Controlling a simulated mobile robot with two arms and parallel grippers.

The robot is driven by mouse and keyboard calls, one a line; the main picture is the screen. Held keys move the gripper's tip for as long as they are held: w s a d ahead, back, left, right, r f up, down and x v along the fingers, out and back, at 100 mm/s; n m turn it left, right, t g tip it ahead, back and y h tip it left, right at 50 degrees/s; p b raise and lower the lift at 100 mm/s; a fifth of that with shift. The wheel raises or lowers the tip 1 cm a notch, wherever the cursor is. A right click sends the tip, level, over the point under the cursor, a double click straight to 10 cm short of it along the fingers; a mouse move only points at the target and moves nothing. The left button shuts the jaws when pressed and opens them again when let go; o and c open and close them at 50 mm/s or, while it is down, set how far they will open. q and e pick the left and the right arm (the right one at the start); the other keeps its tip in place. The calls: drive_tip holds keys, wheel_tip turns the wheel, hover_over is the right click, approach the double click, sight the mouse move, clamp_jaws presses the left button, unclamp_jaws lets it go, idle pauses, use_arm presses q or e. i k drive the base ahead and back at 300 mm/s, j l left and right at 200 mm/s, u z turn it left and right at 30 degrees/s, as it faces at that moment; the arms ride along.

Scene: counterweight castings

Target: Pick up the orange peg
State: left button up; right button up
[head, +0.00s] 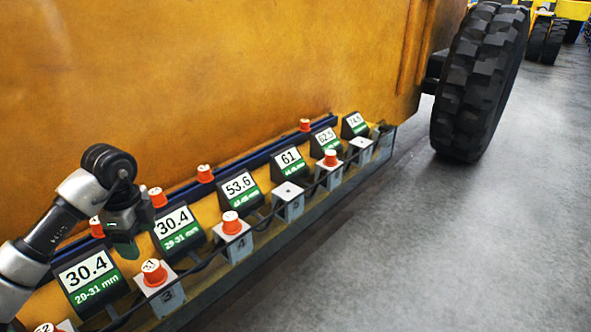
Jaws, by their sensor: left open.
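Several orange pegs with white tops stand along the ledge of the yellow machine. In the front row, one peg (154,274) stands on the white block marked 3 (166,300), one (232,224) on the block marked 4 (238,246), and one (331,159) on a block further right. A back row holds more orange pegs (158,199), (205,175), (305,126), and one (97,229) partly beside my gripper. My left gripper (126,245) is open and empty, pointing down above and behind the block 3 peg, apart from it. My right gripper is out of view.
Dark angled displays such as 30.4 (88,278) and 53.6 (240,189) stand between the rows. A block marked 5 (289,204) is bare. A dark cable runs along the front. A big black tyre (480,80) stands right; the grey floor (430,250) is clear.

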sight(159, 201)
drive_tip(key=i+l+u, duration=0.2)
drive_tip(key=i, duration=0.25)
drive_tip(key=i+l+u, duration=0.2)
drive_tip(key=i, duration=0.2)
drive_tip(key=i+l+u, duration=0.2)
drive_tip(key=i, duration=0.2)
